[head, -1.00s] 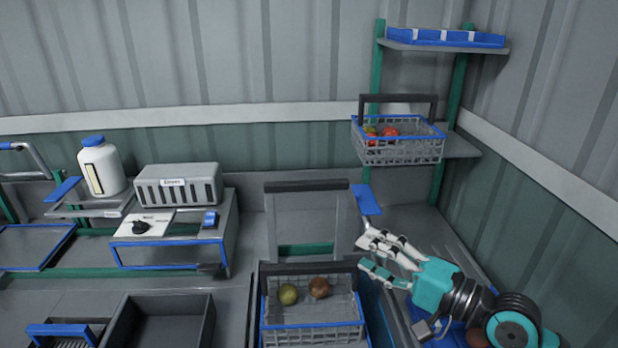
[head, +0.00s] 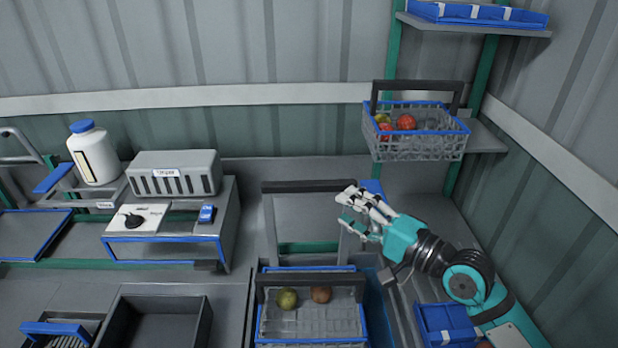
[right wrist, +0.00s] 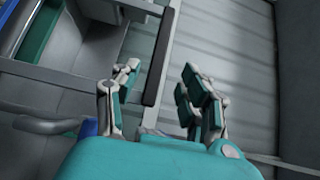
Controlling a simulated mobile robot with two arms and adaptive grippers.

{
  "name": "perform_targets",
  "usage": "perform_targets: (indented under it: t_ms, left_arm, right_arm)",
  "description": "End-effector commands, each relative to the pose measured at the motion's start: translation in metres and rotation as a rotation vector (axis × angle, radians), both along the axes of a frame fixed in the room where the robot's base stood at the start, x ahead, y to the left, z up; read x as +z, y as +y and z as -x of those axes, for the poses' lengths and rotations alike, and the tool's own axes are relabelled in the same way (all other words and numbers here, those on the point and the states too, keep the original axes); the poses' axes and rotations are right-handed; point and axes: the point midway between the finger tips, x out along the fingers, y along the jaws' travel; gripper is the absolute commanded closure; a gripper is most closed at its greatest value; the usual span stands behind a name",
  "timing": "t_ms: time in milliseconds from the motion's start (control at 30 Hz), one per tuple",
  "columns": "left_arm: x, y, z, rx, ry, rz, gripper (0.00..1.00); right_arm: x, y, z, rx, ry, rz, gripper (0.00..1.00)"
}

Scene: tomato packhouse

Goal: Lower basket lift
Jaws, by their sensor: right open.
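A wire basket (head: 312,325) with a blue rim and dark handle sits low at the front, holding a greenish and a brownish tomato. Behind it stands the grey lift frame (head: 271,225) with a dark top bar (head: 308,187). A blue-ended lever (head: 372,186) shows partly behind my right gripper (head: 346,207). This gripper is open and empty, its fingertips near the right end of the bar. In the right wrist view, the dark bar (right wrist: 160,58) appears between the spread fingers, apart from them. Contact with the lever cannot be told. My left gripper is not in view.
A second basket (head: 415,147) with red and green tomatoes stands on a shelf at right. A blue tray (head: 478,13) lies above it. A blue bin (head: 446,325) is below my right arm. A grey bench unit (head: 170,250) and empty dark bin (head: 160,325) are left.

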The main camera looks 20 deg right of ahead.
Motion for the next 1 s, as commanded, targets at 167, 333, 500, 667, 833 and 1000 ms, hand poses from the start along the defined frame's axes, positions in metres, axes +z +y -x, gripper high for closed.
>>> perform_targets:
  t_ms: [167, 333, 500, 667, 833, 1000]
  left_arm:
    - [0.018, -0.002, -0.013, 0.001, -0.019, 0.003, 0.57]
    - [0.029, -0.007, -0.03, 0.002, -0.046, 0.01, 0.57]
    - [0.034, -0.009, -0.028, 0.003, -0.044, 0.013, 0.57]
    - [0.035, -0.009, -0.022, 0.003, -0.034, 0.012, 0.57]
    - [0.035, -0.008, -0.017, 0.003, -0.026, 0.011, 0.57]
    - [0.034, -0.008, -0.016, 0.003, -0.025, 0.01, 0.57]
  right_arm:
    - [0.005, 0.019, -0.036, -0.001, -0.001, -0.004, 0.56]
    - [0.003, 0.036, -0.066, -0.001, 0.0, -0.002, 0.56]
    - [0.002, 0.047, -0.086, -0.001, 0.0, -0.002, 0.56]
    - [0.0, 0.052, -0.094, -0.001, 0.0, 0.001, 0.56]
    - [-0.001, 0.052, -0.095, -0.001, 0.0, 0.001, 0.56]
    - [-0.001, 0.052, -0.095, -0.001, 0.0, 0.001, 0.62]
